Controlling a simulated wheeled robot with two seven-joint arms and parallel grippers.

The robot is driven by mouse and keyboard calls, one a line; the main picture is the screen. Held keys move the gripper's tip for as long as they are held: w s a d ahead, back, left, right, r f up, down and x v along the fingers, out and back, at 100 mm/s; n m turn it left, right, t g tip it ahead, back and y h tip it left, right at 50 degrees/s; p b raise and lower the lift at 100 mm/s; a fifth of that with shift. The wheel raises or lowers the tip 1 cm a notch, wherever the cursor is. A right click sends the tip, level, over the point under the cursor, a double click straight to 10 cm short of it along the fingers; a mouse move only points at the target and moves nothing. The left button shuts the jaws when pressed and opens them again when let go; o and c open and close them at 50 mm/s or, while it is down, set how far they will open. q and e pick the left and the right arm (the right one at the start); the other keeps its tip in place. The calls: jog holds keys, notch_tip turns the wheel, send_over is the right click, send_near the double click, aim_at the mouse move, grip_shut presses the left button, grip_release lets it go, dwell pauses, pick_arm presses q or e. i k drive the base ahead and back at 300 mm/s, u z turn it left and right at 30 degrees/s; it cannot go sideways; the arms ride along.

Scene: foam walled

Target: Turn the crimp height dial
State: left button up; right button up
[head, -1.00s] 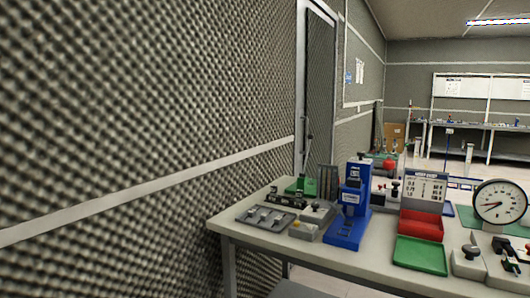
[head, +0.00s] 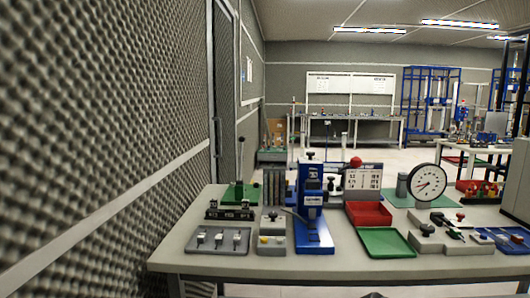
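A blue crimp press (head: 312,222) stands upright near the middle of the workbench (head: 340,265). It has a dark top and a pale label on its front. I cannot make out a crimp height dial on it at this size. A large round white gauge (head: 429,183) with a black rim and a red pointer stands to the right of the press. Neither of my grippers shows in the head view.
A red bin (head: 369,214) and a green tray (head: 386,243) lie right of the press. A grey tray with small parts (head: 218,240) lies at the left. A foam wall (head: 100,150) runs along the left side. Open floor lies behind the bench.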

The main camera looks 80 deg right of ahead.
aim_at(310, 154)
jog(key=i, duration=0.4)
jog(key=z, duration=0.85)
